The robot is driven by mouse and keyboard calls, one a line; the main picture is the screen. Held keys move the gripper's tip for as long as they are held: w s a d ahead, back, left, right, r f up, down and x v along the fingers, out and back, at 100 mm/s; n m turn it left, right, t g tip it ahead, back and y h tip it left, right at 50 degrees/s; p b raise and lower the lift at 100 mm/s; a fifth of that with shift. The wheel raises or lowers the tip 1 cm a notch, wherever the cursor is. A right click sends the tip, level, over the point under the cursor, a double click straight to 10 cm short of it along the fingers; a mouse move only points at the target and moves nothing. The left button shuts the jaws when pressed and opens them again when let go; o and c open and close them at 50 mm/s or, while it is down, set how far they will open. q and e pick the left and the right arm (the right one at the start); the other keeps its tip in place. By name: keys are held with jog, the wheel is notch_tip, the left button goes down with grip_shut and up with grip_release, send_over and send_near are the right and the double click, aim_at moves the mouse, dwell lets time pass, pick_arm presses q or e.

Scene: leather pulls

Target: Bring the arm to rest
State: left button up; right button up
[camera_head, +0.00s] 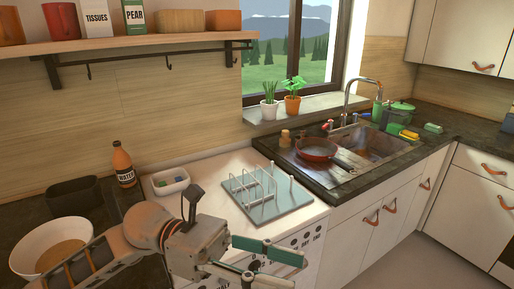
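My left arm comes in from the lower left, and its gripper (294,270) is at the bottom middle, in front of the white counter unit (215,170). Its two green-tipped fingers are apart, with nothing visible between them. The lower finger is partly cut off by the bottom edge. My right arm and gripper do not show.
A wire rack (268,195) stands beyond the gripper, beside a white tray (170,183). A white bowl (30,240), dark container (75,197) and orange bottle (123,165) are at left. The right-hand floor is clear.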

pick_arm(q)
jog(key=w+a+f+n+t+h, duration=0.1)
jog(key=w+n+t+h, duration=0.2)
jog(key=w+n+t, duration=0.35)
jog(key=w+a+n+t+h, duration=0.25)
jog(key=n+t, duration=0.45)
jog(key=n, duration=0.5)
jog(key=w+a+f+n+t+y, duration=0.3)
jog(key=f+n+t+y, duration=0.25)
jog(key=n, duration=0.25)
jog(key=w+a+f+n+t+y, duration=0.3)
jog(key=w+f+n+t+y, duration=0.15)
jog(key=f+n, duration=0.35)
jog(key=s+a+f+n+y, duration=0.25)
jog(key=a+f+n, duration=0.2)
jog(key=f, duration=0.25)
jog(key=s+a+f+n+y, duration=0.1)
jog(key=a+f+n+y, duration=0.25)
jog(key=f+n, duration=0.3)
jog(key=s+a+f+n+g+y, duration=0.2)
jog(key=s+a+f+n+g, duration=0.1)
jog(key=s+f, duration=0.3)
jog(key=s+a+f+n+g+y, duration=0.2)
jog(key=s+f, duration=0.4)
jog(key=f, duration=0.5)
jog(key=shift+s+a+f+n+g, duration=0.15)
jog(key=shift+s+a+n+g, duration=0.15)
jog(key=shift+a+n+g, duration=0.25)
jog(key=shift+c, duration=1)
jog(key=shift+a, duration=0.1)
